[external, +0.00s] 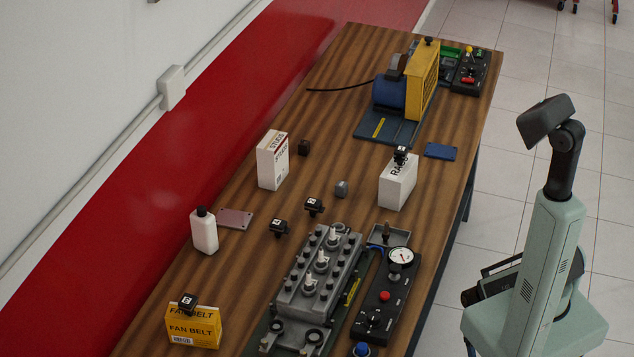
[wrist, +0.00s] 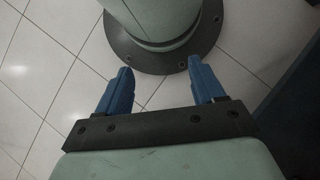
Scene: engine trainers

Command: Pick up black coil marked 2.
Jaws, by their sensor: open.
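Several small black coils with white number labels are in the external view. One sits on the yellow fan belt box (external: 194,328), and one sits on the white rags box (external: 397,184). The digits are too small to read surely, so I cannot tell which coil is marked 2. My gripper (wrist: 160,66) is open and empty in the wrist view, above the floor by my base, away from the table. Its fingers cannot be made out in the external view.
A control box with a gauge (external: 385,300) stands beside the engine block. A blue and yellow machine (external: 405,90) is at the far end.

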